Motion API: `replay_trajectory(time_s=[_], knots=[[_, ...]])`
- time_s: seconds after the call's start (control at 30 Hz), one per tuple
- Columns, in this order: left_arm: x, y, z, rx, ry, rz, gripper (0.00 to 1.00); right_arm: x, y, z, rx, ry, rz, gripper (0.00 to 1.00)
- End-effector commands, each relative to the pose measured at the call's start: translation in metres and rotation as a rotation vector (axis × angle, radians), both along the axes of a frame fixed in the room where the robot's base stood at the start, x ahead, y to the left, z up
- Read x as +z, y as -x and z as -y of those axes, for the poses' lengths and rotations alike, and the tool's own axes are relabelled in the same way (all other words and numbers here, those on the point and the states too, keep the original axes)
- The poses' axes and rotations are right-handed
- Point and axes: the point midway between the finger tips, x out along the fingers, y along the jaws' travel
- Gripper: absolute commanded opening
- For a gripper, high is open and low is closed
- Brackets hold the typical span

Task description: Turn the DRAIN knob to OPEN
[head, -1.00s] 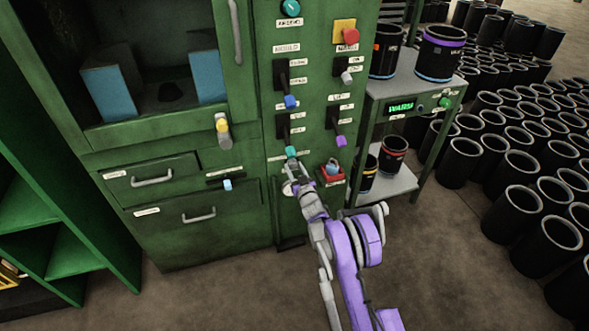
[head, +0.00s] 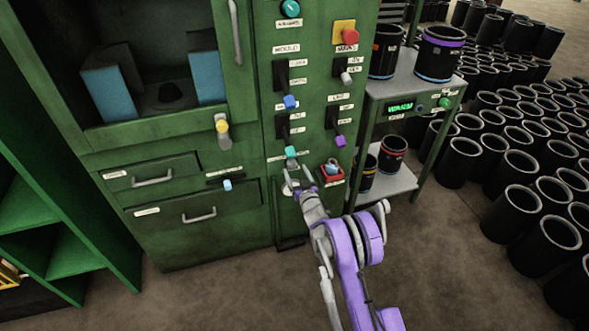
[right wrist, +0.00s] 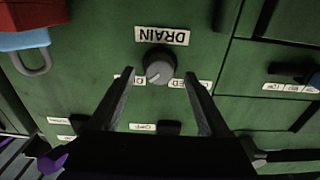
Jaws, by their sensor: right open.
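The DRAIN knob (right wrist: 158,65) is a round grey knob with a pale pointer mark, beside its upside-down DRAIN label (right wrist: 162,36) in the right wrist view. The small labels either side of it are partly covered by my fingers. In the right wrist view the right gripper (right wrist: 160,88) is open and empty, fingertips on either side of the line to the knob; contact is not visible. My left gripper is not in view.
A red box with a blue padlock (head: 331,172) is close to the right of my gripper. Levers with blue (head: 290,102) and purple (head: 340,141) ends stick out above. A metal stand (head: 398,184) with black sleeves is to the right. Open floor lies below.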

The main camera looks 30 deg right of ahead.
Motion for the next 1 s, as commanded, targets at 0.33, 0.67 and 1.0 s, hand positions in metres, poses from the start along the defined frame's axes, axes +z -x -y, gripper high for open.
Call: replay_trajectory(time_s=[0.33, 0.67, 1.0], knots=[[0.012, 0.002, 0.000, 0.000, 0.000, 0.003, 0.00, 0.002, 0.066, -0.016, 0.000, 0.001, 0.000, 0.80], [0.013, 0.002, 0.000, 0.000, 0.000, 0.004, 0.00, 0.001, 0.083, -0.020, 0.000, 0.001, 0.000, 0.80], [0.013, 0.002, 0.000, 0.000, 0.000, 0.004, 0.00, 0.000, 0.083, -0.020, 0.000, 0.001, 0.000, 0.80]])
